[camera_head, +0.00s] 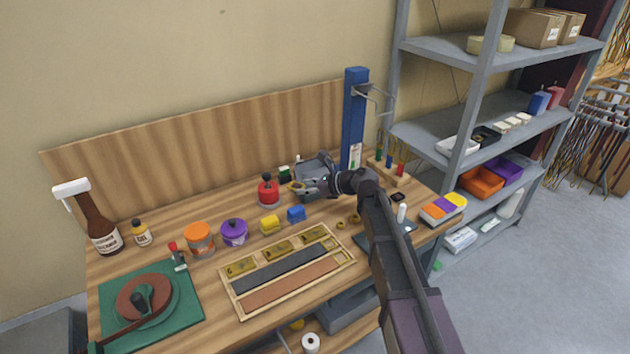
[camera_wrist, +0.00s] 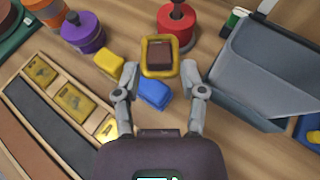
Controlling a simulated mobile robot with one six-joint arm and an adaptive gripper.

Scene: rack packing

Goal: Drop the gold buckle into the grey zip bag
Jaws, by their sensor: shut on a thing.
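The gold buckle (camera_wrist: 144,68) is a squarish frame with a dark brown piece showing in its middle. My gripper (camera_wrist: 160,76) is shut on it, with one finger at each side. In the head view the buckle (camera_head: 296,186) shows at the tip of my gripper (camera_head: 304,187), above the bench. The grey open-topped holder (camera_wrist: 262,62), which looks like the grey zip bag, lies to the right of the buckle in the wrist view, apart from it. In the head view the grey bag (camera_head: 316,165) is just behind my gripper and partly hidden by it.
A red knobbed pot (camera_head: 268,193), a yellow block (camera_head: 270,224) and a blue block (camera_head: 296,214) stand close by. A blue upright post (camera_head: 355,115) rises behind the bag. A wooden compartment tray (camera_head: 232,302) lies in front. A pegged wooden block (camera_head: 398,178) is to the right.

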